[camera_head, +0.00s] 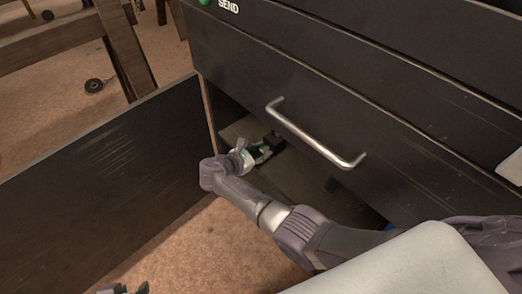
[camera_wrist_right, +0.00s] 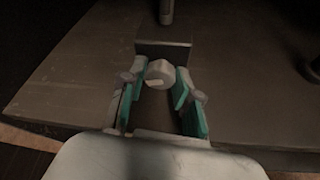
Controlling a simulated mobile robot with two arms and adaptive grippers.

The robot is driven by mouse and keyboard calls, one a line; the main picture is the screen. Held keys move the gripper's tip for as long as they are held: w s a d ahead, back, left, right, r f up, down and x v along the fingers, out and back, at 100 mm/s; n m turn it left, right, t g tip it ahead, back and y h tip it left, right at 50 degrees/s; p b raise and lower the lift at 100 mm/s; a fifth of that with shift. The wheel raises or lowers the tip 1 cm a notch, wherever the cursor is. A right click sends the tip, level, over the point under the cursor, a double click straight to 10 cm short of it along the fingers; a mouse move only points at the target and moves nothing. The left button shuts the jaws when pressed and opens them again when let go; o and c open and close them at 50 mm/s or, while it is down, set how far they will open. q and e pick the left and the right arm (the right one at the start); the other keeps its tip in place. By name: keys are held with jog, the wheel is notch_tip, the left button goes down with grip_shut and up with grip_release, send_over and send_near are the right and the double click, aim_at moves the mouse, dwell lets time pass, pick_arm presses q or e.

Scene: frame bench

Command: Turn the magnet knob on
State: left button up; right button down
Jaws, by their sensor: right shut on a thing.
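The knob (camera_wrist_right: 160,72) is a small pale, faceted piece in front of a dark block (camera_wrist_right: 165,50) in the right wrist view. My right gripper (camera_wrist_right: 160,88) is shut on it, with a teal-padded finger on each side. In the head view my right gripper (camera_head: 266,150) reaches into the dark opening below the drawer, by a small dark block (camera_head: 273,139). The knob cannot be made out there, and its turned position is unclear. Only the tips of my left gripper (camera_head: 124,289) show at the bottom edge, away from the opening.
A black drawer front (camera_head: 400,120) with a metal bar handle (camera_head: 315,135) hangs above my right arm. A dark panel (camera_head: 100,175) stands to the left of the opening. A wooden frame (camera_head: 60,45) and a black roll (camera_head: 94,86) are behind it on the brown floor.

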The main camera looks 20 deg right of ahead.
jog(key=c, duration=1.1)
grip_release()
jog(key=shift+r, duration=0.1)
notch_tip(320, 180, up, 10)
